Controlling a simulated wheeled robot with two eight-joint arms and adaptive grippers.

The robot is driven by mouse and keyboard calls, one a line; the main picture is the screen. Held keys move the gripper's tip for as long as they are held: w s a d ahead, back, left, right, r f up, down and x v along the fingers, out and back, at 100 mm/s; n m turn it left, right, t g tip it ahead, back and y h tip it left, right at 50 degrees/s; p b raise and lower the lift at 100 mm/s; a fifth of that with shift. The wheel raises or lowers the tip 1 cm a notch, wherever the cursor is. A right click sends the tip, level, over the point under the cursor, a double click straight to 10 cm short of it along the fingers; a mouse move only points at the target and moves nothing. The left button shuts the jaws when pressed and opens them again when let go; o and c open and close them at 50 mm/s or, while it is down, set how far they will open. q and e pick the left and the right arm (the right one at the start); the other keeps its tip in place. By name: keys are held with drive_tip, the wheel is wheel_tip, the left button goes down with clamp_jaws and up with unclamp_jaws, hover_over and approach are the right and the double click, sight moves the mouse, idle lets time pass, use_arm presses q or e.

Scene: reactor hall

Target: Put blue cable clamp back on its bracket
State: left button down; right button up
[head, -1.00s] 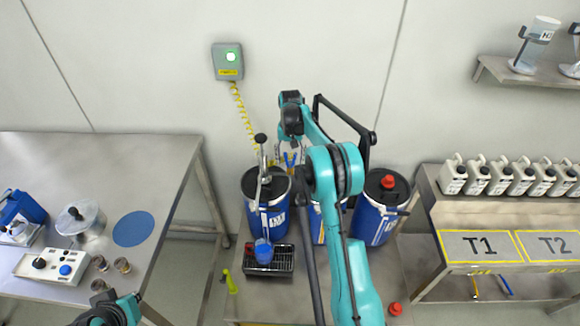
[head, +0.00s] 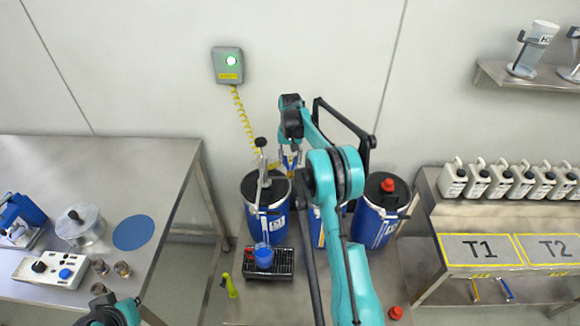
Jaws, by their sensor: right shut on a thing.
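The blue cable clamp (head: 291,161) shows only as a small blue and yellow patch at my right gripper, above the drums. My right gripper (head: 289,158) points down and is shut on it; the arm hides part of the grip. A yellow coiled cable (head: 244,118) runs from a grey wall box (head: 228,66) with a lit green lamp down toward the clamp. I cannot make out the bracket.
Blue drums stand behind my right arm; the left drum (head: 276,220) has a pump. A blue cup (head: 263,256) stands on a black grate (head: 282,266). A steel table (head: 165,165) stands left. A bench (head: 432,205) with several white canisters stands right.

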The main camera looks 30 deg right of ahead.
drive_tip(key=shift+r+p, duration=1.3)
drive_tip(key=shift+r, duration=0.85)
